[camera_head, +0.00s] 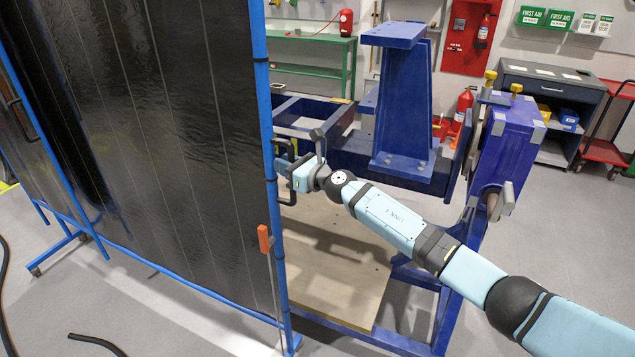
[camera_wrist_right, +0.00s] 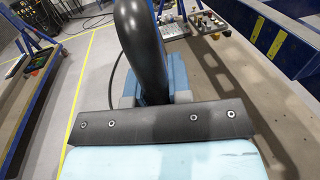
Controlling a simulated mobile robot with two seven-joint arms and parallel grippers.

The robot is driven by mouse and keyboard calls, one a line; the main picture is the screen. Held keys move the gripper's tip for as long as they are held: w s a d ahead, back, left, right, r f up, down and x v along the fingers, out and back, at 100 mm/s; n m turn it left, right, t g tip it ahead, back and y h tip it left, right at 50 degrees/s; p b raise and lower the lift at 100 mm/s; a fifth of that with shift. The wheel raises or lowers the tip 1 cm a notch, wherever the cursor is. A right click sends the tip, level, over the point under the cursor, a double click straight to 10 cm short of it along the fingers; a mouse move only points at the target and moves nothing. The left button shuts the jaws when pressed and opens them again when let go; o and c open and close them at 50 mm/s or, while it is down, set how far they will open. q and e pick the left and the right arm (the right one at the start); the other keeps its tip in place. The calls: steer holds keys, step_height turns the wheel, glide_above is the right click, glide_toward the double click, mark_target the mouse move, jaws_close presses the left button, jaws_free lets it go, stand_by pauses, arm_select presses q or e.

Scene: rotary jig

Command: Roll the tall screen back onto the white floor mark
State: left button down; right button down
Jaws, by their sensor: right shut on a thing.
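The tall screen (camera_head: 150,130) is a dark, glossy panel in a blue tube frame and fills the left of the head view. Its right post (camera_head: 262,110) carries a black handle (camera_head: 283,152). My right gripper (camera_head: 289,178) is shut on this handle, coming from the right. In the right wrist view, the black handle (camera_wrist_right: 143,40) stands between the fingers of the gripper (camera_wrist_right: 152,98). A pale white band on the floor (camera_head: 215,336), perhaps the white mark, shows below the screen's lower bar, partly hidden. My left gripper is not in view.
An orange-tipped lever (camera_head: 264,240) is at the screen's right post. The blue rotary jig (camera_head: 400,110) stands close behind my right arm, over a tan board (camera_head: 330,260). Black cables (camera_head: 95,343) lie on the floor at lower left. A yellow floor line (camera_wrist_right: 80,90) shows in the wrist view.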

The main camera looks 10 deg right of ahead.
mark_target(265, 159)
steer(key=x, duration=0.1)
steer(key=b+x, duration=0.1)
steer(key=x, duration=0.1)
steer(key=b+x, duration=0.1)
steer(key=shift+s+a+f, duration=0.1)
steer(key=shift+s+a, duration=0.1)
steer(key=shift+a, duration=0.35)
steer(key=shift+w+a, duration=0.35)
steer(key=shift+a, duration=0.25)
steer(key=c, duration=1.1)
jaws_free()
steer(key=shift+o, duration=0.2)
steer(key=shift+d, duration=0.15)
